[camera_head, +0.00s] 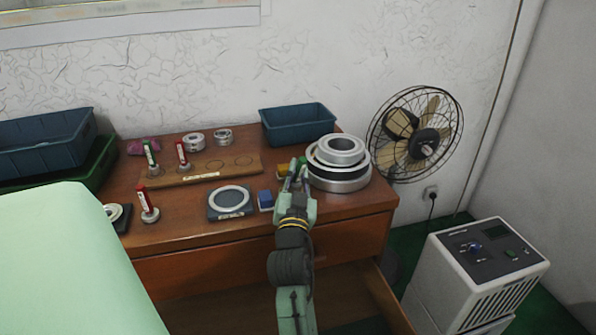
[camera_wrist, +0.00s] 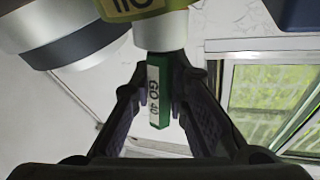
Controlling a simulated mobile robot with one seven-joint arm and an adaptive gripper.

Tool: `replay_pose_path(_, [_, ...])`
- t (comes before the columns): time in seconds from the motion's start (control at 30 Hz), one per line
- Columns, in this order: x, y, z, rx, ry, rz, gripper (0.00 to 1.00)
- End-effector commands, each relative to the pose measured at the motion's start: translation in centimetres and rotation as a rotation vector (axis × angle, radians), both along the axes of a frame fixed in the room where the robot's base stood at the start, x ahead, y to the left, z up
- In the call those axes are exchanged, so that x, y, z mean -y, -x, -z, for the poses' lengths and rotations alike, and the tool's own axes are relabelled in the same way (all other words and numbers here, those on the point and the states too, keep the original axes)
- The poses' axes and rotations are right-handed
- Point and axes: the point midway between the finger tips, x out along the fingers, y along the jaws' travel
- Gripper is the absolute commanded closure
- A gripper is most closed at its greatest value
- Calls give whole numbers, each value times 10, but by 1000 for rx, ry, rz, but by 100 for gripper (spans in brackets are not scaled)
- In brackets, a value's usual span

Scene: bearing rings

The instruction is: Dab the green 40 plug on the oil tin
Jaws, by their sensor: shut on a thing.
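My gripper (camera_head: 294,178) is shut on the green plug, at the right part of the desk in front of the stacked rings. In the wrist view my gripper (camera_wrist: 160,90) has its two fingers on either side of the green handle (camera_wrist: 158,105) of the plug, which has a white label reading GO 40. The plug's pale metal end (camera_wrist: 165,38) points to the oil tin (camera_wrist: 128,8), a yellow-green tin with dark lettering. The metal end overlaps the tin in this view; I cannot tell whether they touch. In the head view the tin (camera_head: 281,174) is partly hidden by my gripper.
Large bearing rings (camera_head: 340,180) are stacked right beside my gripper. A wooden rack (camera_head: 205,173) holds other plugs (camera_head: 182,153); a red-handled plug (camera_head: 147,202) stands in front. A ring lies on a dark block (camera_head: 230,212), near a blue block (camera_head: 265,200). A blue bin (camera_head: 298,125) stands behind.

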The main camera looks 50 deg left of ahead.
Motion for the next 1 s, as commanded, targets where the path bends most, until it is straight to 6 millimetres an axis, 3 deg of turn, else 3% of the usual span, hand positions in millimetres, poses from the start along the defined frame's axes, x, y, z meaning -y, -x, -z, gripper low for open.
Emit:
replay_pose_path(0.8, [0, 1, -67, 6, -7, -1, 100])
replay_pose_path(1.0, [0, 1, -72, 6, -6, -1, 100])
